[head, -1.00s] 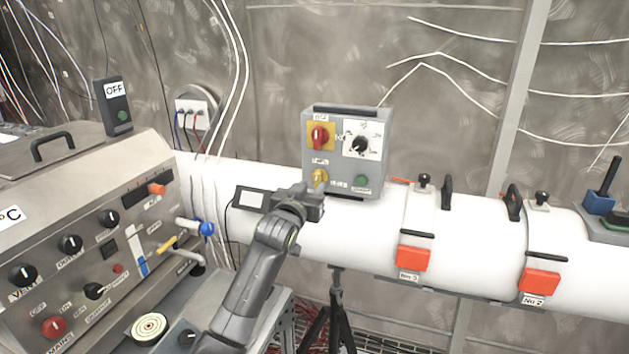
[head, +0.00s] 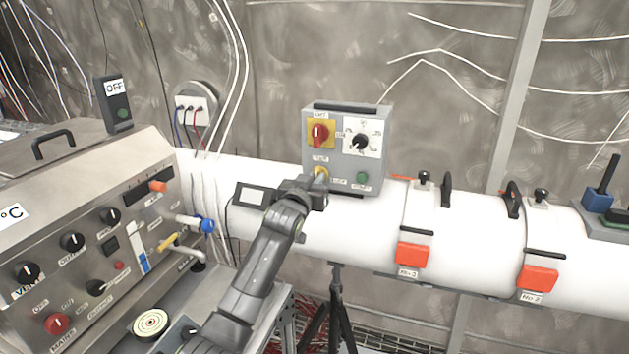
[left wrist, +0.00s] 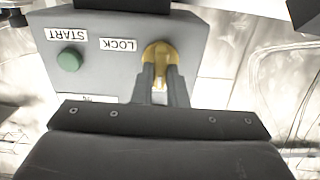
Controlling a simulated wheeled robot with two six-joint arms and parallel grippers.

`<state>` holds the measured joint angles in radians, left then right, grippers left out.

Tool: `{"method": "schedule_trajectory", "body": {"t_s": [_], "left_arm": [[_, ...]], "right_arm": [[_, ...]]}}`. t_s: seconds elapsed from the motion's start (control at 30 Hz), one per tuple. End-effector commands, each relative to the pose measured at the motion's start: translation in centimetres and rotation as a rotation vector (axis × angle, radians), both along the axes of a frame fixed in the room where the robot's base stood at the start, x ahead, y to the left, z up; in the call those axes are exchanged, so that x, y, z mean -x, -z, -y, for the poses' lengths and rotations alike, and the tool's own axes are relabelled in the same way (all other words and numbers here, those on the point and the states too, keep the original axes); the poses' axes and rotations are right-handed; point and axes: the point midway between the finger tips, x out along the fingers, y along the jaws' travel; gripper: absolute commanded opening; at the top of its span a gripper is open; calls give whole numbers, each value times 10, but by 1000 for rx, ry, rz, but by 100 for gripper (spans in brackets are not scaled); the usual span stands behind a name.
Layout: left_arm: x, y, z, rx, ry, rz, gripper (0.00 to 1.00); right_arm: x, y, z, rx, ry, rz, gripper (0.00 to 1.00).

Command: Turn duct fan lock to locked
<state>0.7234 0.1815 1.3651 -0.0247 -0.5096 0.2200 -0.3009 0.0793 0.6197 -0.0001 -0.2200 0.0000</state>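The duct fan control box (head: 345,180) is a grey box on the white duct. Its yellow lock knob (head: 321,172) sits at the lower left of the front face. The LOCK label is beside it. My left gripper (head: 318,182) is at the knob, coming from below left. In the left wrist view, which shows the box upside down, the fingers (left wrist: 162,78) stand close on both sides of the ridge of the yellow knob (left wrist: 160,54). They appear shut on it; the fingers hide part of the ridge. My right gripper is not in view.
The box also carries a red rotary switch (head: 319,133), a black dial (head: 361,142) and a green START button (head: 362,178). A steel control panel (head: 80,240) stands at the left. Orange-handled gates (head: 412,255) sit on the duct to the right.

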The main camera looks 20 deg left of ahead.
Motion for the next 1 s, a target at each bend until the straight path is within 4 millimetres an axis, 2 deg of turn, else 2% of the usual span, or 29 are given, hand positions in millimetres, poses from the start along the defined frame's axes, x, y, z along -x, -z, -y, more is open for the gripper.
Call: {"method": "schedule_trajectory", "body": {"t_s": [0.47,1.0], "left_arm": [[0,0,0,-73,0,0,0],[0,-1,2,-527,1,17,0]], "right_arm": [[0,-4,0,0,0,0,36],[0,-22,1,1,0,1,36]]}}
